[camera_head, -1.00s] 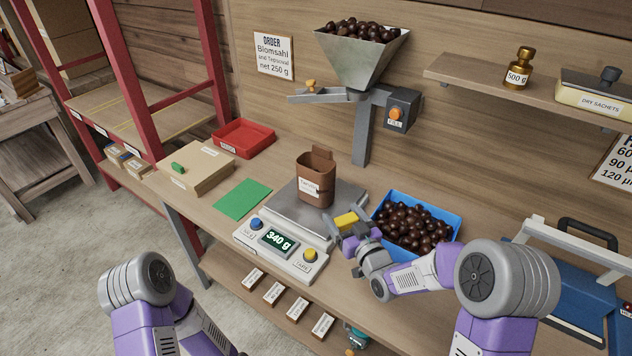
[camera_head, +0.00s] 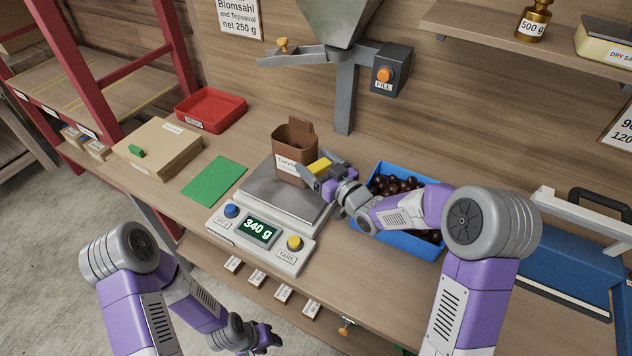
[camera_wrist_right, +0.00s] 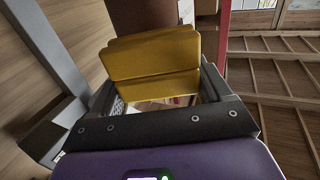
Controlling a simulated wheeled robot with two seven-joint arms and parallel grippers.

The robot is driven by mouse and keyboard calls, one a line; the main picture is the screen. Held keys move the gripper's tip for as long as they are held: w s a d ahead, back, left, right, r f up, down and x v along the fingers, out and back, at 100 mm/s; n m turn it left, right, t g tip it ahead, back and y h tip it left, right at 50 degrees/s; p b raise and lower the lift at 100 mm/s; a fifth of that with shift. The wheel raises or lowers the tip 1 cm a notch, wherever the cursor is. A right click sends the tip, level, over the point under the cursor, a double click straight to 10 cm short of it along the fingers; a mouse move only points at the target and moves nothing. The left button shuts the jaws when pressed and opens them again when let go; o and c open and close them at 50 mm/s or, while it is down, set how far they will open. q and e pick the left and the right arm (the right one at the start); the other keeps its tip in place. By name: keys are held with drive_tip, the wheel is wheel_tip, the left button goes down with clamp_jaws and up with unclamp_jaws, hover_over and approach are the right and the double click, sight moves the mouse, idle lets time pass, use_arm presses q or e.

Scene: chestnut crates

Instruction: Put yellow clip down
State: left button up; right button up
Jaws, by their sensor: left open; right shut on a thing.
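The yellow clip (camera_head: 319,166) is held in my right gripper (camera_head: 318,170), beside the brown bag on the scale. In the right wrist view the yellow clip (camera_wrist_right: 152,65) fills the space between the fingers, with the brown bag (camera_wrist_right: 142,15) just beyond it. The brown bag (camera_head: 293,150) stands upright and open-topped on the scale's metal plate (camera_head: 262,196); I cannot tell whether the clip touches it. The scale's display (camera_head: 257,230) reads 340 g. My left gripper (camera_head: 268,338) is open and empty, low in front of the bench.
A blue bin (camera_head: 365,222) of chestnuts stands right of the scale, partly behind my right arm. A green mat (camera_head: 214,181) lies bare to the left. A cardboard box (camera_head: 160,152) with a green clip (camera_head: 136,151) and an empty red tray (camera_head: 211,108) are farther left.

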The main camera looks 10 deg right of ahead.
drive_tip(key=shift+f+b, duration=0.5)
drive_tip(key=shift+f, duration=2.45)
drive_tip(key=shift+f, duration=0.2)
drive_tip(key=o, duration=1)
drive_tip(key=shift+c, duration=0.2)
drive_tip(key=shift+r, duration=0.1)
